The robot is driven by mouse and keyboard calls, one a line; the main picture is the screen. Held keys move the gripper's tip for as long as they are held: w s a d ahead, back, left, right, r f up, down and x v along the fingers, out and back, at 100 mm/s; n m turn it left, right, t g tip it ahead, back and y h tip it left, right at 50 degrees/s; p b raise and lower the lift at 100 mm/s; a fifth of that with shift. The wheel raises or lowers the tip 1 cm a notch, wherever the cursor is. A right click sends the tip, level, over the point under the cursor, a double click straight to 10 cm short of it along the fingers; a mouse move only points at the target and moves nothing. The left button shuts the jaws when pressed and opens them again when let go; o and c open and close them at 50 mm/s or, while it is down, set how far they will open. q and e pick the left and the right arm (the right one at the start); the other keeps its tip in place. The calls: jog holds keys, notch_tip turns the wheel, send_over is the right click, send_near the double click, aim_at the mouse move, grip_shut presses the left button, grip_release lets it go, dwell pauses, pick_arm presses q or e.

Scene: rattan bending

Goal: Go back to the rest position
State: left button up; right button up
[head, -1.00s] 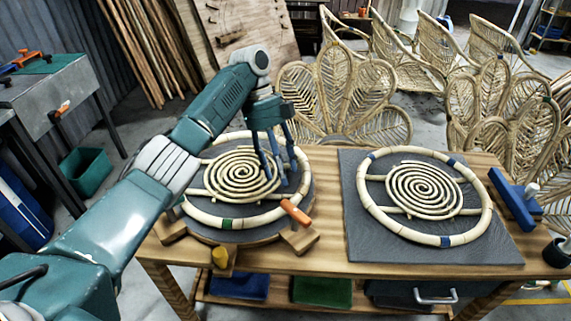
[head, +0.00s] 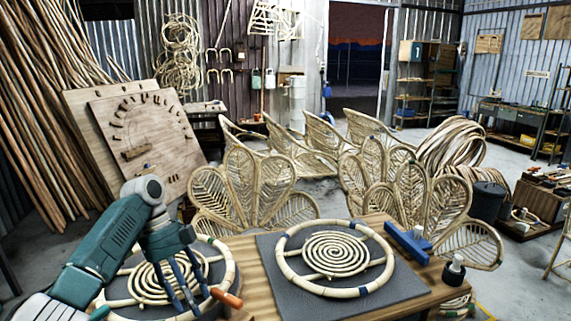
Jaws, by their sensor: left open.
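My left gripper (head: 180,290) comes in from the left and points down over the left rattan ring with a spiral centre (head: 226,262). Its fingers are apart with nothing between them. Whether the fingertips touch the ring cannot be told. A second rattan ring with a spiral centre (head: 335,253) lies on a dark grey mat (head: 385,297) on the wooden table (head: 252,290). My right gripper is not in view.
A blue tool (head: 408,243) and a dark pot with a white top (head: 454,268) stand at the table's right edge. An orange handle (head: 227,298) lies near the left ring. Rattan chairs (head: 245,185) stand close behind the table. Open floor lies farther right.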

pick_arm(q)
jog(key=s+d+f+n+t+y, duration=0.1)
jog(key=s+d+f+n, duration=0.3)
jog(key=s+f, duration=0.55)
jog(key=s+d+f+n+t+y, duration=0.1)
jog(key=s+d+f+n, duration=0.4)
jog(key=f, duration=0.8)
jog(key=s+a+f+n+t, duration=0.15)
jog(key=s+n, duration=0.35)
jog(key=s, duration=0.6)
jog(key=s+a+r+n+t+y, duration=0.2)
jog(key=s+a+r+n, duration=0.2)
jog(key=s+a+n, duration=0.35)
jog(key=s+d+f+g, duration=0.1)
jog(key=s+f, duration=0.1)
jog(key=f, duration=1.2)
jog(key=s+d+f, duration=0.1)
jog(key=s+f, duration=0.2)
jog(key=f, duration=1)
jog(key=s+a+f+g, duration=0.1)
jog(key=s+a+f, duration=0.2)
jog(key=s+f, duration=1.2)
jog(key=shift+s+a+f, duration=0.15)
jog(key=shift+s+a, duration=0.05)
jog(key=shift+s, duration=0.3)
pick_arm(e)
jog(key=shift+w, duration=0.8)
